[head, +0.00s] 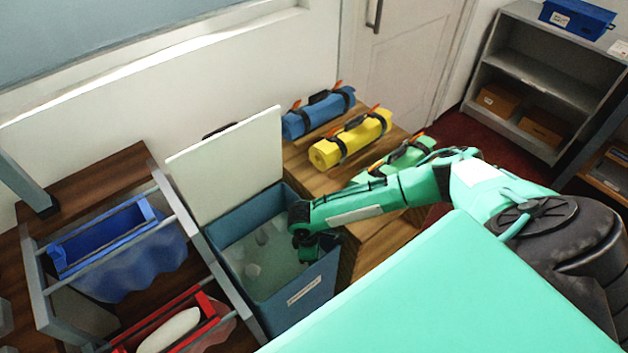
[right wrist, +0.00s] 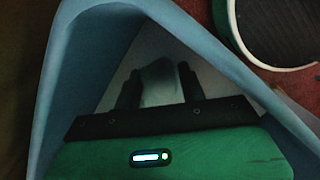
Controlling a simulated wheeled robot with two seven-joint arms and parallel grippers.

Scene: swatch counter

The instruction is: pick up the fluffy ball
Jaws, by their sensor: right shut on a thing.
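My right gripper (right wrist: 159,86) is inside the open blue bin (head: 303,295), low between its walls. In the right wrist view its two dark fingers are shut on a pale, rounded thing (right wrist: 159,76). It may be the fluffy ball, but the dim view does not show whether its surface is fluffy. In the head view my right wrist and hand hide the fingertips and this thing. Several pale lumps (head: 252,271) lie in the bin, too blurred to identify. My left gripper is not in view.
The bin's white lid (head: 230,165) stands open behind it. Left is a grey rack with a blue basket (head: 98,237) and a red basket (head: 215,310). Rolled blue (head: 318,114), yellow (head: 350,139) and green (head: 408,152) bundles lie on wooden steps beside the bin.

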